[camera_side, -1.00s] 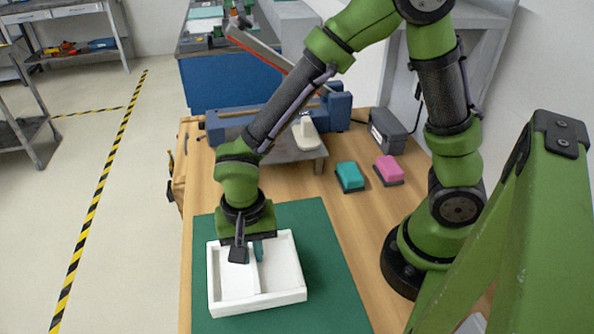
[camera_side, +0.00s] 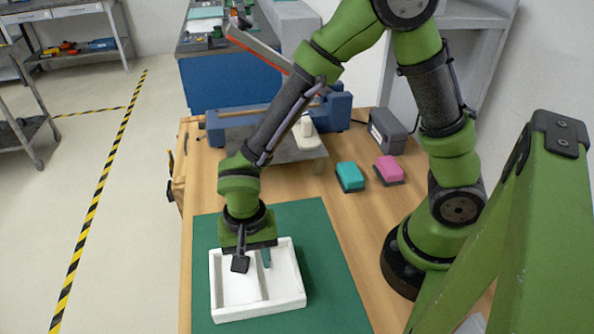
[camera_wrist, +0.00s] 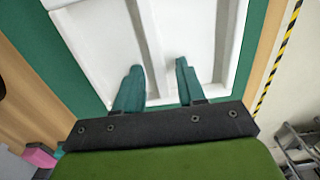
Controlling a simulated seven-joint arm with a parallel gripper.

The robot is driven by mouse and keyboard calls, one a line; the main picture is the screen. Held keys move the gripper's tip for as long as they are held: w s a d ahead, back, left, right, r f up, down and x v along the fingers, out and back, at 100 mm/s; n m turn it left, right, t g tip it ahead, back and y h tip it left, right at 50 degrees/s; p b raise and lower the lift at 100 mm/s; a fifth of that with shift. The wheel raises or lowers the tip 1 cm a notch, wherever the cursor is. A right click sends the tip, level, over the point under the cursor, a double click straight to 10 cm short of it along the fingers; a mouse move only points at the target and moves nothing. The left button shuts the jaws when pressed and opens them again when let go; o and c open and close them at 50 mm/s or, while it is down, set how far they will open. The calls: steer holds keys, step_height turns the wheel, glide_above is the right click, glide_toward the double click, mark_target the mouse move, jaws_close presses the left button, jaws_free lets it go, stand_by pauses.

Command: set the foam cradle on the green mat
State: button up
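The foam cradle (camera_side: 283,303) is a white open tray with a dividing wall. It lies flat on the green mat (camera_side: 325,262) in the side view, and its inside also shows in the wrist view (camera_wrist: 93,45). My gripper (camera_side: 253,261) is over the cradle with its fingers pointing down, one on each side of the dividing wall. In the wrist view, the two teal fingertips (camera_wrist: 159,68) stand apart, with a visible gap between the wall and the right finger. The gripper looks open and not clamped on the wall.
A teal block (camera_side: 349,176) and a pink block (camera_side: 389,169) sit on dark bases on the wooden table beyond the mat. A blue machine (camera_side: 228,124) and a grey box (camera_side: 387,131) stand at the back. The right part of the mat is clear.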

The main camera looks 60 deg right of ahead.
mark_target(253, 262)
step_height(253, 262, up, 12)
steer(key=s+d+r+n+t+y, duration=0.1)
steer(key=s+d+r+n+t, duration=0.1)
steer(key=d+r, duration=0.3)
steer(key=s+d+r+n+t+y, duration=0.1)
steer(key=d+r+t, duration=0.4)
steer(key=d, duration=0.5)
steer(key=shift+s+d+r+n, duration=0.15)
steer(key=shift+s+d+n, duration=0.2)
steer(key=shift+s+n, duration=0.45)
